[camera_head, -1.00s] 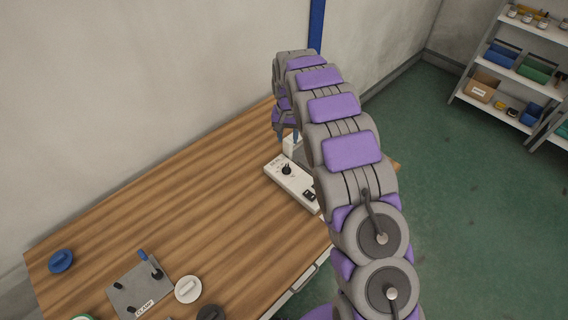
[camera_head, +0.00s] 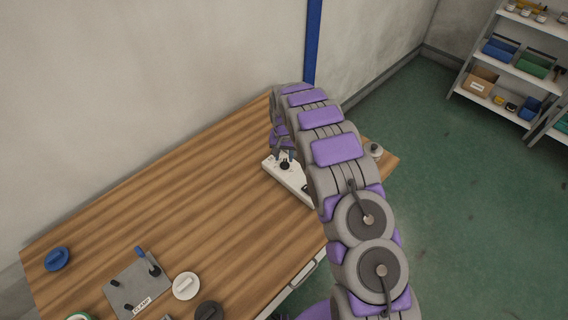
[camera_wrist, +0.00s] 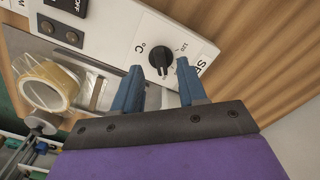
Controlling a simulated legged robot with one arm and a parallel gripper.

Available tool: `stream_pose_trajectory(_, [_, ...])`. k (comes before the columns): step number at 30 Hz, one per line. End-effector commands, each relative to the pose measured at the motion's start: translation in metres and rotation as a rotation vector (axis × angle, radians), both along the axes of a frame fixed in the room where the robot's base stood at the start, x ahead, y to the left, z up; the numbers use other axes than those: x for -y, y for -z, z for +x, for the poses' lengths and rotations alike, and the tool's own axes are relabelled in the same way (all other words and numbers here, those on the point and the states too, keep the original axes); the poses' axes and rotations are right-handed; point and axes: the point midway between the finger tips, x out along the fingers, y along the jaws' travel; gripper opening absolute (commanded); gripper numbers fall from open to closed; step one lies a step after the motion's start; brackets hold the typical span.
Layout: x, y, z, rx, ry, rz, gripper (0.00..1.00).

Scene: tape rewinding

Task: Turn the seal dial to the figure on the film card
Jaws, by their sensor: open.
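The seal dial (camera_wrist: 161,57) is a round black knob on a white control panel (camera_wrist: 118,35). A scale with a °C mark and the figure 120 is printed around it. In the head view the dial (camera_head: 285,165) shows small on the panel, just below my gripper (camera_head: 284,149). In the wrist view my gripper (camera_wrist: 158,68) is open, its two blue fingers on either side of the dial's near edge. I cannot tell whether they touch it. A small light mark shows on the knob. I cannot make out a film card in either view.
A yellowish tape roll (camera_wrist: 47,86) and black switches sit by the dial. In the head view a grey clamp plate (camera_head: 137,285), a blue disc (camera_head: 57,259) and a white disc (camera_head: 186,286) lie at the table's left end. The table's middle (camera_head: 190,195) is clear.

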Motion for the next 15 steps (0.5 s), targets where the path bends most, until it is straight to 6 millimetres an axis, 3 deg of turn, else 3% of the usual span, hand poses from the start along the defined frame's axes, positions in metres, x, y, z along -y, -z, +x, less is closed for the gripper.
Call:
stream_pose_trajectory(1, [0.000,0.013,-0.001,-0.005,0.000,-0.001,0.41])
stream_pose_trajectory(6, [0.000,0.037,-0.001,-0.001,0.000,0.000,0.41])
stream_pose_trajectory(15, [0.000,0.046,0.000,0.002,0.000,0.001,0.41])
